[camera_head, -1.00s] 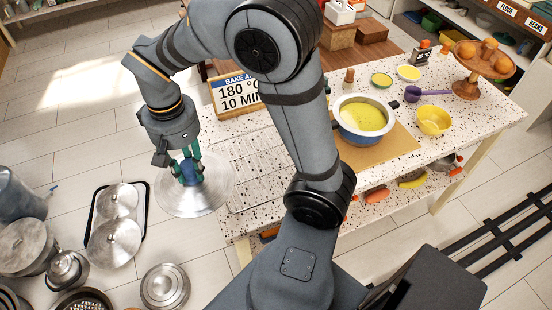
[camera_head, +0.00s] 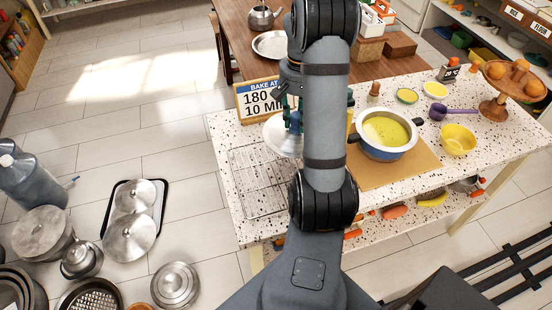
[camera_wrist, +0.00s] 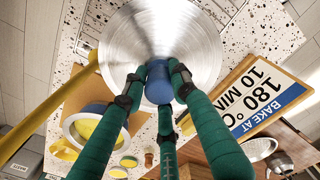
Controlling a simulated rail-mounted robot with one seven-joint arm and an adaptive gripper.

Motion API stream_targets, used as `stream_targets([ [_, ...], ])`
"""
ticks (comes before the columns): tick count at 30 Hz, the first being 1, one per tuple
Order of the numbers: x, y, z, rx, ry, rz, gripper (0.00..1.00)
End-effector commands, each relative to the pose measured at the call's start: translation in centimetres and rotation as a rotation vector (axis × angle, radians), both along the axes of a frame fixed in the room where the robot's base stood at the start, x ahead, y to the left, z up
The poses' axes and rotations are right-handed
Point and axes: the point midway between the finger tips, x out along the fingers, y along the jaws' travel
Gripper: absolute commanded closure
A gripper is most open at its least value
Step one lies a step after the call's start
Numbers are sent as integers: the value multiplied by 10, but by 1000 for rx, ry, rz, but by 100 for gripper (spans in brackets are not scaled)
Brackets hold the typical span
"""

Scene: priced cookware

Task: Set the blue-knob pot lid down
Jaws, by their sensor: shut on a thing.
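The pot lid (camera_wrist: 120,45) is a round, shiny metal disc with a blue knob (camera_wrist: 158,85). In the wrist view my gripper (camera_wrist: 156,72) has its green fingers shut on the knob. In the head view the lid (camera_head: 279,138) hangs over the back part of the speckled table (camera_head: 222,130), beside a wire rack (camera_head: 255,190). My arm hides the lid's right side and part of my gripper (camera_head: 292,118) there. The gap between lid and table cannot be judged exactly. A pot (camera_head: 366,146) with yellow contents stands on a tan board (camera_head: 415,165), right of my arm.
A "BAKE AT 180 °C" sign (camera_head: 258,98) stands close behind the lid. Other metal lids (camera_head: 130,238) lie on a tray on the floor at left. The wire rack is bare.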

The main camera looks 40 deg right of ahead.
Motion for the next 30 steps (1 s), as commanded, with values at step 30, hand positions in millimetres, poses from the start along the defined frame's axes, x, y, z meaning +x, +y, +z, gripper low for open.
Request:
stream_targets([
  [30, 19, 90, -95, -1, -1, 0, 100],
])
